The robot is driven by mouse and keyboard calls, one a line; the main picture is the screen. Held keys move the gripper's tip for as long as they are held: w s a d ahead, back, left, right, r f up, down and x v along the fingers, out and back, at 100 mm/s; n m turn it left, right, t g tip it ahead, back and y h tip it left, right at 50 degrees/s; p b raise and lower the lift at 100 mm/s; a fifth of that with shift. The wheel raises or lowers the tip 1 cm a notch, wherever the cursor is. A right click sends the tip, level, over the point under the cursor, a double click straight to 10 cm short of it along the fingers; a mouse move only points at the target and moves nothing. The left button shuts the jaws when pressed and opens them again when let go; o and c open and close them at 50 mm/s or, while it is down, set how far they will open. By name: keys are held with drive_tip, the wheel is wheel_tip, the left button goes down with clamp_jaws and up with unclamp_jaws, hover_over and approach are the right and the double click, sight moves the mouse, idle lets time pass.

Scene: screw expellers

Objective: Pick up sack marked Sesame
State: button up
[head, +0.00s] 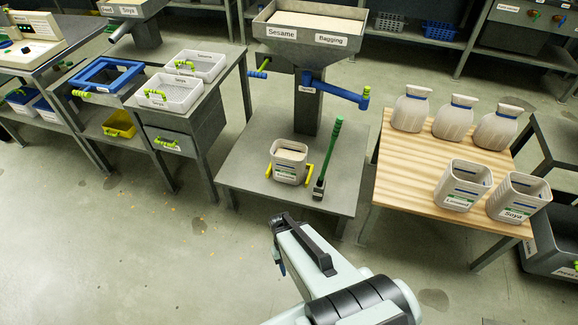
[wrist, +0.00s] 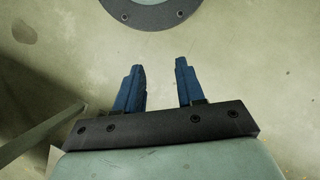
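Three tied sacks with blue bands stand along the back of the wooden table: a left one (head: 411,110), a middle one (head: 453,119) and a right one (head: 496,129). I see no readable Sesame label on them. In front stand two open containers, one with a label that looks like Linseed (head: 462,184) and one marked Soya (head: 517,199). Another open container (head: 288,163), its label too small to read, stands under the hopper (head: 308,30) marked Sesame and Bagging. My gripper (wrist: 159,64) is open and empty over bare floor, away from the sacks.
A green-handled tool (head: 328,160) stands beside the container under the hopper, and a blue crank (head: 338,92) juts out above. A bench with white sieve trays (head: 168,92) is at left. The floor between my arm and the wooden table (head: 400,170) is clear.

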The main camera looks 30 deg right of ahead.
drive_tip(key=w+d+r+t, duration=0.1)
drive_tip(key=w+d, duration=0.2)
drive_tip(key=w, duration=0.3)
drive_tip(key=w+d+r+m+t, duration=0.1)
drive_tip(key=w+d+r, duration=0.15)
drive_tip(key=w, duration=0.35)
drive_tip(key=w+d+t, duration=0.1)
drive_tip(key=w+d, duration=0.2)
drive_tip(key=w, duration=0.3)
wheel_tip(320, 180, up, 9)
drive_tip(key=n+t, duration=0.2)
drive_tip(key=n, duration=0.5)
hover_over(289, 163)
drive_tip(key=w+a, duration=0.2)
drive_tip(key=shift+s+d+h, duration=0.2)
drive_tip(key=shift+s+h, duration=0.05)
drive_tip(key=shift+h, duration=0.05)
drive_tip(key=f+n, duration=0.1)
drive_tip(key=f, duration=0.3)
drive_tip(key=f+n, duration=0.2)
drive_tip(key=f, duration=0.3)
drive_tip(key=f+n, duration=0.1)
drive_tip(key=f, duration=0.3)
drive_tip(key=shift+d+f+n, duration=0.3)
drive_tip(key=shift+f, duration=0.1)
clamp_jaws()
